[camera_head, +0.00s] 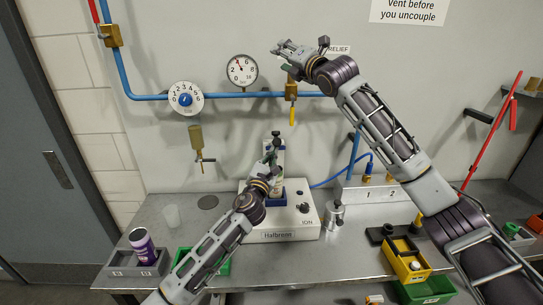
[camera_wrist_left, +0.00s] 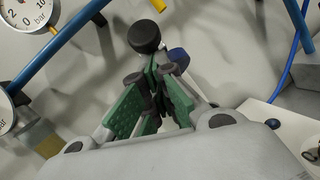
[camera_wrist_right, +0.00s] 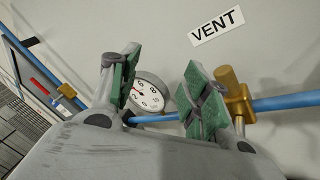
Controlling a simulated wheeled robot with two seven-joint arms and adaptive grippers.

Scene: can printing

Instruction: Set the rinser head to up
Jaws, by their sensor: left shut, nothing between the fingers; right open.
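A white bench unit labelled Halbrenn (camera_head: 284,236) stands mid-bench, with an upright assembly at its back, which I take for the rinser head. A dark round knob (camera_head: 276,134) tops it and also shows in the left wrist view (camera_wrist_left: 144,36). My left gripper (camera_head: 270,154) is in front of the assembly, just below the knob, and hides much of it. Its fingers (camera_wrist_left: 153,72) are shut and empty; I cannot tell whether they touch it. My right gripper (camera_head: 282,48) is open and empty, high by the wall, facing a round gauge (camera_wrist_right: 146,92).
A blue pipe (camera_head: 150,97) with a dial (camera_head: 186,98) and a brass valve (camera_head: 291,90) runs along the wall. A purple can (camera_head: 143,246) stands in a grey holder at left. A yellow bin (camera_head: 406,260) and a metal canister (camera_head: 334,215) stand at right.

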